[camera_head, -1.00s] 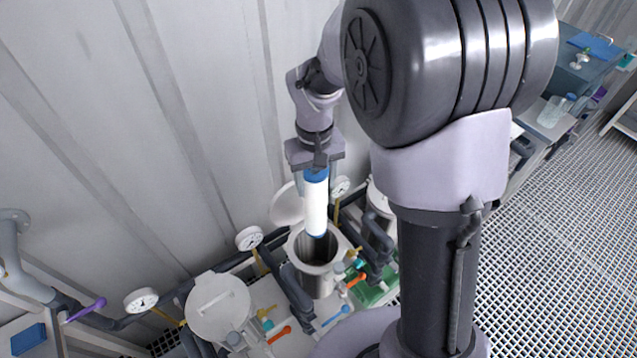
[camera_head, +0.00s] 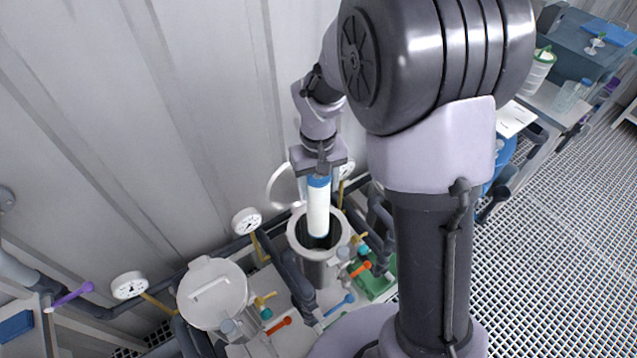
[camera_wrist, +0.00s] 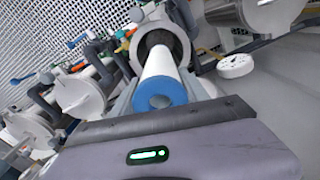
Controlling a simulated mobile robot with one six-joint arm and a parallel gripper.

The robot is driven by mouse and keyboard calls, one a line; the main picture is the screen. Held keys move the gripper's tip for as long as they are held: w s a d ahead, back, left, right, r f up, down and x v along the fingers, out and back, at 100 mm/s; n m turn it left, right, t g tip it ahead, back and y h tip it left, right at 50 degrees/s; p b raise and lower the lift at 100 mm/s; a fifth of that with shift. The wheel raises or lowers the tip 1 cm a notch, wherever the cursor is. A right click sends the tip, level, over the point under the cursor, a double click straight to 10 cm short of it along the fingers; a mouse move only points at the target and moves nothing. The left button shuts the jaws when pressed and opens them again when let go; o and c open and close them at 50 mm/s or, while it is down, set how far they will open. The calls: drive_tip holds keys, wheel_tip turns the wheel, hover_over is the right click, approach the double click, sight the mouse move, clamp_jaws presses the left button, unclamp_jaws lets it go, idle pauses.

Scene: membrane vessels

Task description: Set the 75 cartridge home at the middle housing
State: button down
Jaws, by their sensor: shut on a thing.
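My gripper (camera_head: 319,172) is shut on the blue top end of a white cartridge (camera_head: 318,212), which hangs nearly upright. The cartridge's lower end is at the mouth of the open middle housing (camera_head: 297,238), a grey metal vessel. In the head view I cannot tell how far the lower end is inside the rim. In the wrist view the cartridge's blue cap (camera_wrist: 160,93) is near, and its white body runs toward the open mouth of the housing (camera_wrist: 177,42). No number on the cartridge is readable.
A closed lidded housing (camera_head: 212,290) stands to the left. Pressure gauges (camera_head: 246,221) and dark pipes run along the corrugated wall. Orange and blue valve handles (camera_head: 340,305) stick out in front of the housings. A bench with bottles (camera_head: 566,96) is at the far right.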

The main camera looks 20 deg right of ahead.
sight(318, 207)
drive_tip(key=shift+f+b, duration=10.05)
drive_tip(key=shift+f, duration=3.05)
drive_tip(key=shift+c, duration=2.4)
unclamp_jaws()
wheel_tip(318, 207, up, 18)
drive_tip(key=p, duration=0.6)
drive_tip(key=shift+f+p, duration=0.25)
drive_tip(key=shift+p, duration=0.1)
